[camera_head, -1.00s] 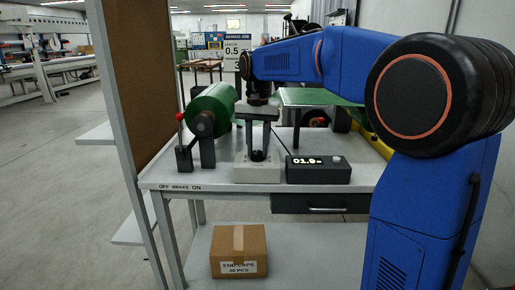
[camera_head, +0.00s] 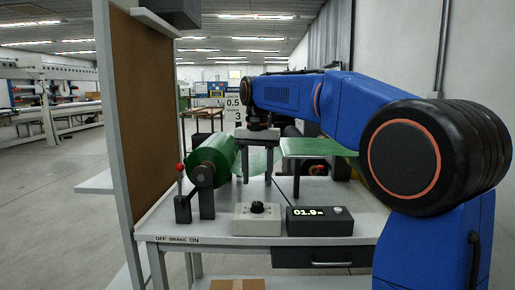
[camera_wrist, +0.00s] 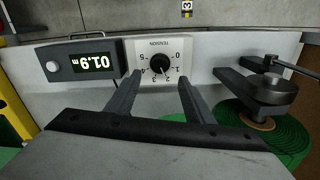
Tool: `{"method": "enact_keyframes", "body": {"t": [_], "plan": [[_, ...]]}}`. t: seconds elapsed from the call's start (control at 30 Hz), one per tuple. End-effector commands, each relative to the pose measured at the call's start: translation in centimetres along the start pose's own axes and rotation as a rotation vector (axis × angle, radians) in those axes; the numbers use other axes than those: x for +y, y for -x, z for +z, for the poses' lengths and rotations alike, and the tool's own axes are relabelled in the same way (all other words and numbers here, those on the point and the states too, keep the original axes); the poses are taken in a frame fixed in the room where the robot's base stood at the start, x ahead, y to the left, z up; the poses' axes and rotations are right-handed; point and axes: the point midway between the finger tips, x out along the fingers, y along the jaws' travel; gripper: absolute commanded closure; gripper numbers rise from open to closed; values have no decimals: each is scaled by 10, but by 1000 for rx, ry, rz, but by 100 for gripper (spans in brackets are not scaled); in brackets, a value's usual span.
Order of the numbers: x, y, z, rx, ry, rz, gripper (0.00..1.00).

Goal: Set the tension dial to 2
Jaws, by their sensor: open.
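The tension dial is a black knob (camera_head: 258,206) on a light grey box (camera_head: 256,224) on the bench. In the wrist view, the knob (camera_wrist: 160,64) sits on a white face marked TENSION, with numbers 0 to 5 appearing upside down. A small pale mark on the knob seems to point near 2, but it is too small to be sure. My gripper (camera_head: 258,178) is open and empty, its fingers pointing down above and behind the knob in the head view. In the wrist view, my gripper (camera_wrist: 158,84) has its fingers apart on either side below the dial face.
A black readout box (camera_head: 319,221) showing 01.9 m stands right beside the dial box. A red-tipped brake lever (camera_head: 181,185) and green roll (camera_head: 214,160) stand to the left. A corkboard panel (camera_head: 150,110) rises at the left. Bench space in front is narrow.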

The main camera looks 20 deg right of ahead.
Motion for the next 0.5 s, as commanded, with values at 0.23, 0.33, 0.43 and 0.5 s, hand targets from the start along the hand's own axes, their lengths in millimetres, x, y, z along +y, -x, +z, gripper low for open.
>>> {"method": "enact_keyframes", "body": {"t": [0.23, 0.33, 0.43, 0.5], "plan": [[0, 50, -1, 2, 0, -1, 52], [0, 67, 0, 2, 0, -1, 52], [0, 80, -1, 1, 0, -1, 52], [0, 87, -1, 1, 0, -1, 52]]}}
